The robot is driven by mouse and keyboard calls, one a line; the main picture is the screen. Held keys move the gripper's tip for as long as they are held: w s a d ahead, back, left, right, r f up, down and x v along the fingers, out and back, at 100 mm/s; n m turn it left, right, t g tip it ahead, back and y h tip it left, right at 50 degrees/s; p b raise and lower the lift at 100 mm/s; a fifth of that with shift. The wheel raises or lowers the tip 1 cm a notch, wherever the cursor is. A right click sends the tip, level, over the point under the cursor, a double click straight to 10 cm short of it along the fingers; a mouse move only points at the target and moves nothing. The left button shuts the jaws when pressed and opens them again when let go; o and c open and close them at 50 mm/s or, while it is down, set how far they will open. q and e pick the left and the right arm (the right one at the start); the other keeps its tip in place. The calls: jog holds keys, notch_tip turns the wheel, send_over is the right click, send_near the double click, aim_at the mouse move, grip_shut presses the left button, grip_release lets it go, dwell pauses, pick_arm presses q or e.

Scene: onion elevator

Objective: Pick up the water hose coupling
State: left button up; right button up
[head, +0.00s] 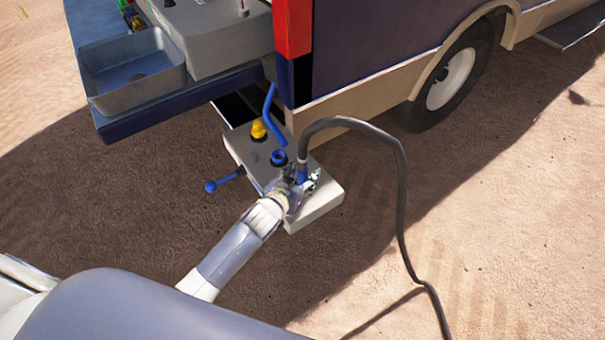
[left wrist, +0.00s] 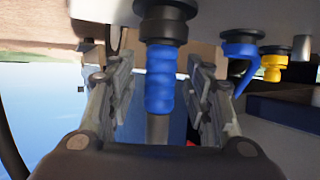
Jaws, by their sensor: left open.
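The water hose coupling (head: 303,174) is a blue ribbed sleeve on the end of a dark hose (head: 401,200). It stands on the grey box (head: 320,204) beside the vehicle. In the left wrist view the coupling (left wrist: 160,80) lies between my fingers, with a black collar (left wrist: 166,22) at one end and the grey hose at the other. My left gripper (head: 297,184) is open, with one finger on each side of the coupling. Gaps show on both sides. My right gripper is out of view.
A blue-topped port (head: 278,158), a yellow cap (head: 258,130) and a blue lever (head: 224,179) are close by on the box. The vehicle's corner (head: 292,80) rises just behind. The hose arches right to the ground. Open sand (head: 500,220) lies right.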

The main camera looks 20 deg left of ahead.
pick_arm(q)
grip_shut()
jog(key=shift+r, duration=0.1)
